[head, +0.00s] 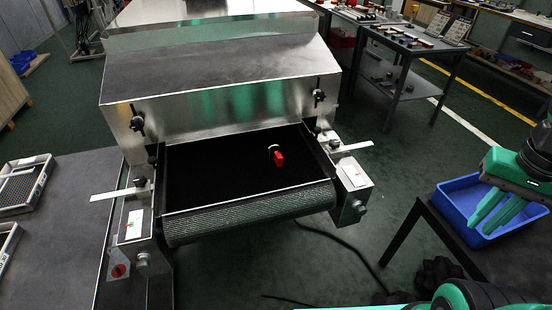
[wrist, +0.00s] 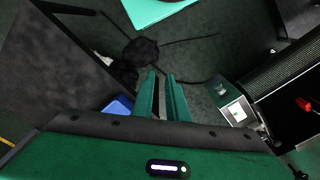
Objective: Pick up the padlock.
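The padlock (head: 279,158) has a small red body and a pale shackle. It lies on the black conveyor belt (head: 215,175) of the dryer, right of the belt's middle. It also shows at the right edge of the wrist view (wrist: 303,104). My gripper (head: 482,222) is far to the right of the belt in the head view, in front of a blue bin. In the wrist view its two green fingers (wrist: 163,76) stand apart with a gap and nothing between them.
The metal dryer hood (head: 225,75) rises behind the belt, with side rails and brackets flanking it. The blue bin (head: 463,204) sits on a dark table at right. A grey table (head: 75,220) with trays is at left. Cables lie on the floor.

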